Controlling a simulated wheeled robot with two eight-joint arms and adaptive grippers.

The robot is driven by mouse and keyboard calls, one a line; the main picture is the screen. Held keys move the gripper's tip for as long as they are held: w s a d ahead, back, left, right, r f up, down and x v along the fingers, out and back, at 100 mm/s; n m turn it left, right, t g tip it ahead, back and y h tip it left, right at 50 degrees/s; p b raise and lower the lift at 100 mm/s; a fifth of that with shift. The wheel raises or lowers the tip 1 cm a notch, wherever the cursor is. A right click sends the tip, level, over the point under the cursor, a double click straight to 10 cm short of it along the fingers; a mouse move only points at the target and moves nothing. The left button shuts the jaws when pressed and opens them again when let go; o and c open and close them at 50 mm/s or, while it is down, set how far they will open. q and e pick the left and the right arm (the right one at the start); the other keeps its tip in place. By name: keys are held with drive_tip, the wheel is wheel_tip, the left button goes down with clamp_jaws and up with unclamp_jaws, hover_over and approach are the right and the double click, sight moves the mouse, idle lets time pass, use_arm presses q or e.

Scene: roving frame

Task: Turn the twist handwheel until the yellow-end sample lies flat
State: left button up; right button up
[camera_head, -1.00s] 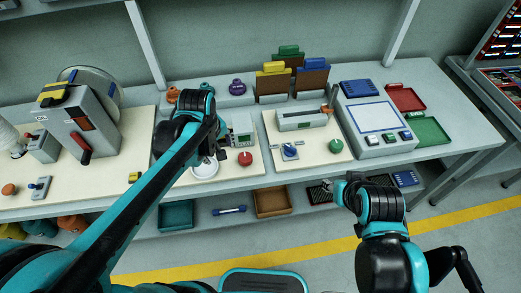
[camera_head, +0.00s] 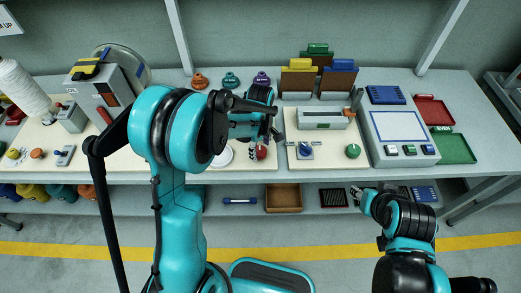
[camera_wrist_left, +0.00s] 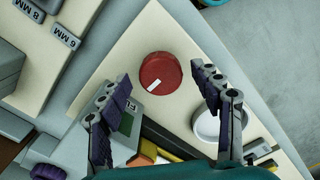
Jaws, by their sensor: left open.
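A red round knob with a white mark (camera_wrist_left: 160,73), which looks like the handwheel, sits on a cream board. In the head view the red knob (camera_head: 262,152) is partly hidden by my left gripper (camera_head: 261,138). In the left wrist view my left gripper (camera_wrist_left: 153,80) is open and empty, its two fingers on either side of the knob, apparently above it. A small yellow piece beside an orange one (camera_wrist_left: 168,154) shows near the gripper's base, partly hidden; I cannot tell whether it is the sample's end. My right gripper (camera_head: 358,195) is in front of the bench; its jaws are unclear.
A white dish (camera_wrist_left: 207,124) lies close to the right finger. A green knob (camera_head: 353,151) and a blue switch (camera_head: 305,151) are on the neighbouring board. Coloured knobs (camera_head: 231,80) stand behind my left gripper. Open floor lies in front of the bench.

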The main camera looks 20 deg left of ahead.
use_arm(q)
drive_tip(key=shift+f, duration=0.3)
drive_tip(key=c, duration=1.2)
drive_tip(key=shift+o, duration=0.2)
